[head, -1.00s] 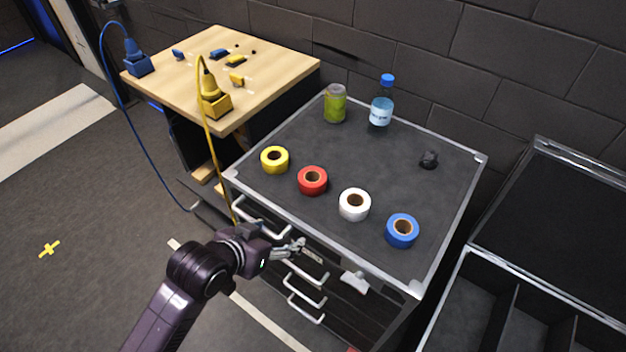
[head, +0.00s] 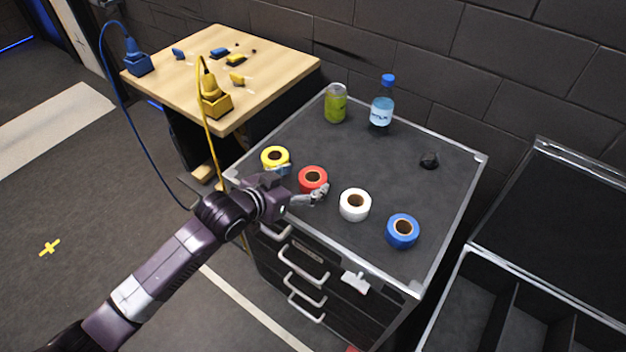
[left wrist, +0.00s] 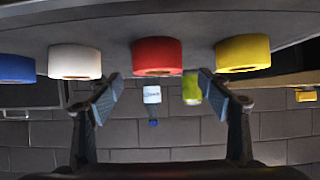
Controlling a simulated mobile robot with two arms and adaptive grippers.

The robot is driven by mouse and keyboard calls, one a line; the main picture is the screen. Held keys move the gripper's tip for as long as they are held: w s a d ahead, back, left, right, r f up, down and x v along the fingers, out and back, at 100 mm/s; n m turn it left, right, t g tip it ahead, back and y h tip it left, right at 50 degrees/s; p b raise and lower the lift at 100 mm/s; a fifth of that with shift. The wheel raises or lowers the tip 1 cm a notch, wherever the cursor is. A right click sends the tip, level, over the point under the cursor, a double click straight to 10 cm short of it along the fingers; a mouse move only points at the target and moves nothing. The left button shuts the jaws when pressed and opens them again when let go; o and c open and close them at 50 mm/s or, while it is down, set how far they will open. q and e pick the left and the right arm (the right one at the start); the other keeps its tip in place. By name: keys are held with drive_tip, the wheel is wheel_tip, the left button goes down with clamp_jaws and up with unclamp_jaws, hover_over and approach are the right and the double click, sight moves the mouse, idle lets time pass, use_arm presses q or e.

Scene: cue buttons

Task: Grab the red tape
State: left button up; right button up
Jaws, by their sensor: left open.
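The red tape (head: 313,179) lies flat on the dark top of the drawer cabinet (head: 400,165), between the yellow tape (head: 275,157) and the white tape (head: 355,204). My left gripper (head: 302,182) is open and empty at the cabinet's front edge, just in front of the red tape. In the left wrist view, which is upside down, the red tape (left wrist: 158,56) sits centrally between the two open fingers (left wrist: 160,92), seemingly apart from them. My right gripper does not show.
The blue tape (head: 402,230) lies right of the white one. A wooden table (head: 270,65) is behind left; an open case (head: 510,300) is at right.

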sight(318, 176)
use_arm(q)
drive_tip(key=shift+s+f+p+x, duration=0.1)
drive_tip(key=shift+f+p+x, duration=0.1)
drive_tip(key=shift+x, duration=0.6)
drive_tip(key=shift+s+f+p+x, duration=0.1)
drive_tip(key=shift+p+x, duration=0.15)
drive_tip(key=shift+x, duration=0.6)
drive_tip(key=shift+s+f+p+x, duration=0.1)
drive_tip(key=shift+p+x, duration=0.1)
drive_tip(key=shift+x, duration=0.6)
drive_tip(key=c, duration=1.2)
drive_tip(key=shift+c, duration=0.5)
drive_tip(key=shift+r, duration=0.15)
